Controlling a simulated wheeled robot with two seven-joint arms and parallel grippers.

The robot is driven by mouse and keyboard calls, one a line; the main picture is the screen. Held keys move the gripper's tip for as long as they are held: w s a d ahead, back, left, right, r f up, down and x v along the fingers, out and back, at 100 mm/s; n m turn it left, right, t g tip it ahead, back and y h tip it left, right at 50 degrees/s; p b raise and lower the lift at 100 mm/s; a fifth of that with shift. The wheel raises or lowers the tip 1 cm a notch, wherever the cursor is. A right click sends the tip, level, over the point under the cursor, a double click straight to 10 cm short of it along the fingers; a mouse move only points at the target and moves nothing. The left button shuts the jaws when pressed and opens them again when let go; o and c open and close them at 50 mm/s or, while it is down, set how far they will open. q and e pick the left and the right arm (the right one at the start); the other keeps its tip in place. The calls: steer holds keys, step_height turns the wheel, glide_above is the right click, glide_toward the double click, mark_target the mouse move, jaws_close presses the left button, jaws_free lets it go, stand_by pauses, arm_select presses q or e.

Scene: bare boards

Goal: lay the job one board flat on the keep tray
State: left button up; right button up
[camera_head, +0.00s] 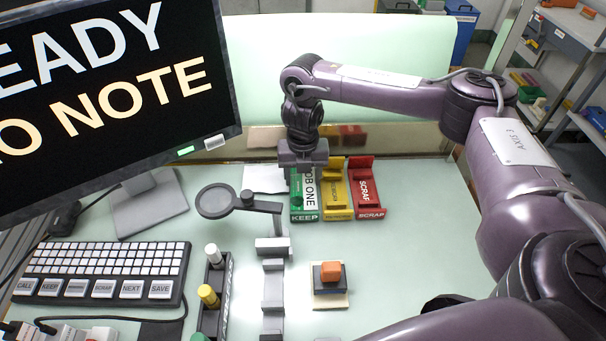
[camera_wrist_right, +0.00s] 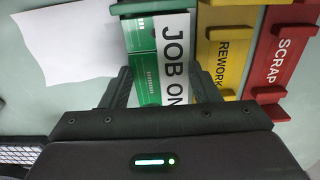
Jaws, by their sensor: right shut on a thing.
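The job one board (camera_head: 309,189) is green with a white strip lettered "JOB ONE". It lies over the green keep tray (camera_head: 305,216), lined up along it, in the head view. In the right wrist view the board (camera_wrist_right: 172,45) runs up from between my right gripper's fingers, and the keep tray's green end (camera_wrist_right: 150,6) shows beyond it. My right gripper (camera_head: 303,164) is shut on the board at its far end. Whether the board rests fully flat on the tray's floor cannot be told. My left gripper is not in view.
The yellow rework tray (camera_head: 337,190) and red scrap tray (camera_head: 367,190) stand just right. White paper (camera_head: 264,179) lies left. A magnifier (camera_head: 215,201), pen holder (camera_head: 214,290), keyboard (camera_head: 105,262) and monitor (camera_head: 110,90) are further left. An orange-topped block (camera_head: 329,275) stands in front.

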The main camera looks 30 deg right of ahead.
steer(key=shift+f, duration=0.2)
steer(key=o, duration=1.1)
step_height(320, 180, up, 8)
steer(key=shift+f+p, duration=0.1)
steer(key=shift+p, duration=0.75)
step_height(320, 180, up, 8)
steer(key=shift+f+p, duration=0.1)
steer(key=shift+p, duration=0.7)
steer(key=shift+f, duration=0.1)
